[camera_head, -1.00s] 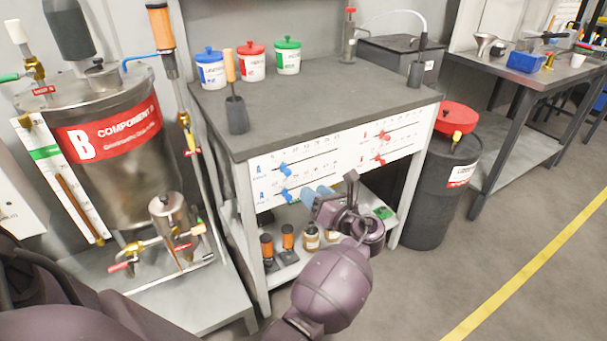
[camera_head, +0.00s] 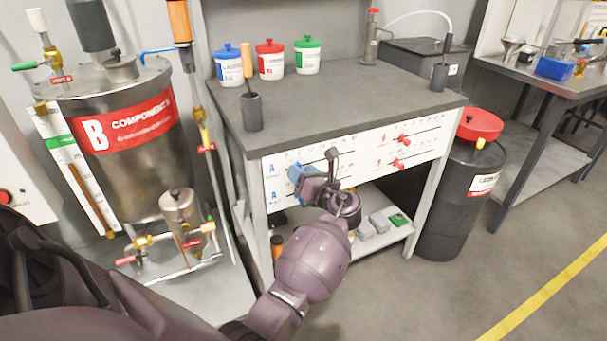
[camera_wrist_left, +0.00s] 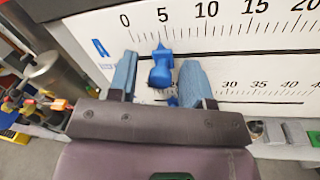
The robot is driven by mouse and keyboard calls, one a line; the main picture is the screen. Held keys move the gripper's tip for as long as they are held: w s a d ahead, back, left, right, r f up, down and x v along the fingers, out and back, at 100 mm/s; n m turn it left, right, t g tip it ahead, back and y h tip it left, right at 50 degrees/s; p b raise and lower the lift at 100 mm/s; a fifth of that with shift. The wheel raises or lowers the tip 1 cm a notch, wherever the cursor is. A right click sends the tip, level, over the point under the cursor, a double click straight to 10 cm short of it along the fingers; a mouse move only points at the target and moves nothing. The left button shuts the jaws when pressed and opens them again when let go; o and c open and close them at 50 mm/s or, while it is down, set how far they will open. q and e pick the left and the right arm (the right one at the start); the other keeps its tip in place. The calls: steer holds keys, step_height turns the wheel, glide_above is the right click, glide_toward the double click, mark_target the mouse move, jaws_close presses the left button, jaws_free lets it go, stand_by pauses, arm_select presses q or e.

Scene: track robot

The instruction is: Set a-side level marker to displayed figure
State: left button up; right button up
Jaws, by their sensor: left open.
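The white scale panel (camera_head: 361,155) is on the front of the grey bench. In the left wrist view, the upper blue a-side marker (camera_wrist_left: 161,66) sits just below the 5 of the upper scale (camera_wrist_left: 230,32). My left gripper (camera_wrist_left: 159,78) is open, with one blue finger on each side of this marker and a visible gap on both sides. A lower blue marker (camera_wrist_left: 172,101) shows partly behind the gripper. In the head view, my left gripper (camera_head: 301,175) is at the panel's left part and hides the blue markers. No displayed figure is readable. My right gripper is out of view.
Two red markers (camera_head: 403,140) (camera_head: 397,163) are on the panel's right half. The bench top (camera_head: 330,97) overhangs the panel. A shelf (camera_head: 341,246) with small items lies below. The component B tank (camera_head: 140,170) stands left, a black drum (camera_head: 447,215) right.

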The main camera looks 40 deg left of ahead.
arm_select(q)
jaws_close()
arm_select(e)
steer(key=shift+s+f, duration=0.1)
arm_select(q)
steer(key=w+d, duration=0.1)
steer(key=w, duration=0.2)
steer(key=w+d, duration=0.1)
steer(key=w, duration=0.2)
steer(key=w+d+b, duration=0.1)
steer(key=w+d, duration=0.1)
steer(key=w, duration=0.1)
steer(key=shift+w+f, duration=0.2)
steer(key=shift+w, duration=0.15)
steer(key=shift+w+d+r, duration=0.1)
steer(key=shift+w+d, duration=0.1)
steer(key=shift+w, duration=0.2)
jaws_free()
steer(key=shift+r, duration=0.1)
